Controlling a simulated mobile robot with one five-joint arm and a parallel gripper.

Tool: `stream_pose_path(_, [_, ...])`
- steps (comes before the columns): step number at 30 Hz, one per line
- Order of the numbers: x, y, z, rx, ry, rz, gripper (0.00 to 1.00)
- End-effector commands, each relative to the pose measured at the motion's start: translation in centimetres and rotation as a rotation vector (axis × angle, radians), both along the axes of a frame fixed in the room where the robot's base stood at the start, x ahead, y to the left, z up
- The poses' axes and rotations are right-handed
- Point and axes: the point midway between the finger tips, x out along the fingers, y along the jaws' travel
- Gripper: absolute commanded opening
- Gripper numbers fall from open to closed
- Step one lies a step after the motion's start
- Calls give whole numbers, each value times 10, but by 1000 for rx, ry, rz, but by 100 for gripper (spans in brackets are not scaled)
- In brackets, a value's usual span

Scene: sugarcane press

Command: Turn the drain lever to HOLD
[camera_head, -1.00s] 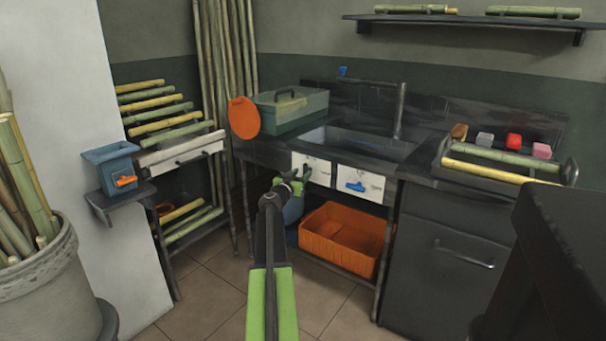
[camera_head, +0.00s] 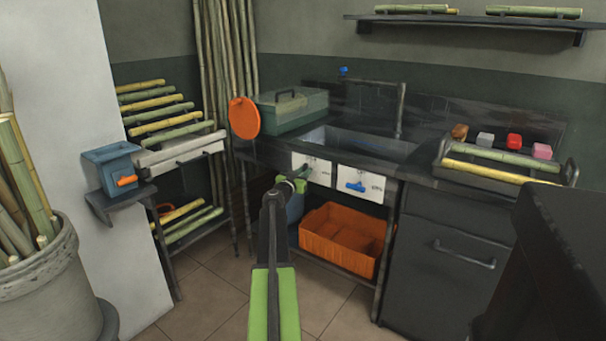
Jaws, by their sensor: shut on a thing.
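Two white label panels are set on the front of the sink counter. The left panel (camera_head: 318,172) is partly covered by my gripper, and its lever is mostly hidden. The right panel (camera_head: 374,191) carries a blue lever (camera_head: 356,186) lying about level. The lettering on both is too small to read. My gripper (camera_head: 298,178) is at the lower left of the left panel, apart from the blue lever. It is shut on what seems to be the left panel's lever. The fingertips and the lever's exact angle are hard to make out.
An orange crate (camera_head: 342,238) stands under the sink (camera_head: 358,144), with a blue container (camera_head: 295,207) left of it behind my arm. An orange disc (camera_head: 244,117) hangs at the counter's left end. A dark cabinet (camera_head: 440,265) stands right.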

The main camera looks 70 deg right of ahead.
Motion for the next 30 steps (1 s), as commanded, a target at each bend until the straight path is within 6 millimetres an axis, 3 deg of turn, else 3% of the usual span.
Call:
stream_pose_path(11, [1, 0, 2, 25, 94, 0, 0])
stream_pose_path(30, [8, -3, 2, 170, 646, 0, 0])
